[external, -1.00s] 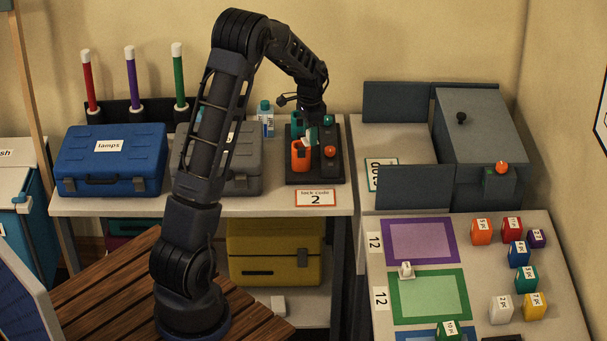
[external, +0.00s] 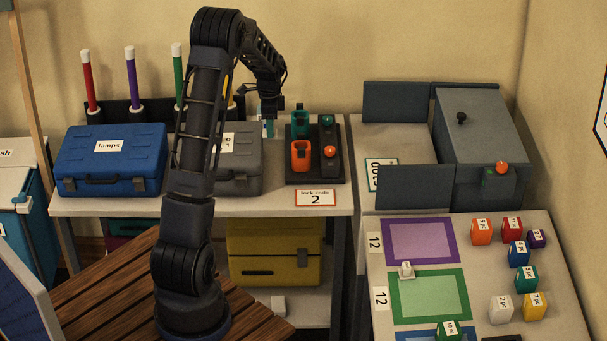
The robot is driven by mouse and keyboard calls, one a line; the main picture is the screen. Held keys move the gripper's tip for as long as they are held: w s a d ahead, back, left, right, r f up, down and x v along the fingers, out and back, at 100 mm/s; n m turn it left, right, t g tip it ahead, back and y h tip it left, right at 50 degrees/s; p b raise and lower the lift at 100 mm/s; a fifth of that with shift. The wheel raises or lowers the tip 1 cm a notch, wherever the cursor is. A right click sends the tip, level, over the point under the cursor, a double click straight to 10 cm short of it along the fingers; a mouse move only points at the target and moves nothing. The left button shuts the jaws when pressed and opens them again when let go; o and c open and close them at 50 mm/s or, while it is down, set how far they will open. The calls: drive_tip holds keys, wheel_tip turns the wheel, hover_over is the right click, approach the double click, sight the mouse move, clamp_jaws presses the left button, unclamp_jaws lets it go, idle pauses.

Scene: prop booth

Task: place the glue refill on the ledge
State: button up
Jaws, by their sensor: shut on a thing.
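My gripper (external: 268,110) is over the back of the white-topped counter (external: 255,203), left of the black dock. It is shut on a small pale teal thing (external: 268,128), which looks like the glue refill. The fingers and the distance hide most of its shape. A pale bottle stood at this spot earlier, so the two are hard to tell apart here. I cannot tell whether the held thing touches the counter. No part in view is marked as the ledge.
The black dock (external: 333,170) holds a teal cup (external: 300,122) and an orange cup (external: 301,157). A grey case (external: 240,165) and a blue case (external: 112,160) stand to the left. A grey box (external: 482,120) stands at right.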

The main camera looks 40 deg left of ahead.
sight(272, 170)
wheel_tip(272, 170, down, 14)
drive_tip(key=shift+r, duration=0.2)
idle(0.4)
drive_tip(key=shift+f, duration=0.1)
drive_tip(key=o, duration=1)
drive_tip(key=shift+c, duration=0.2)
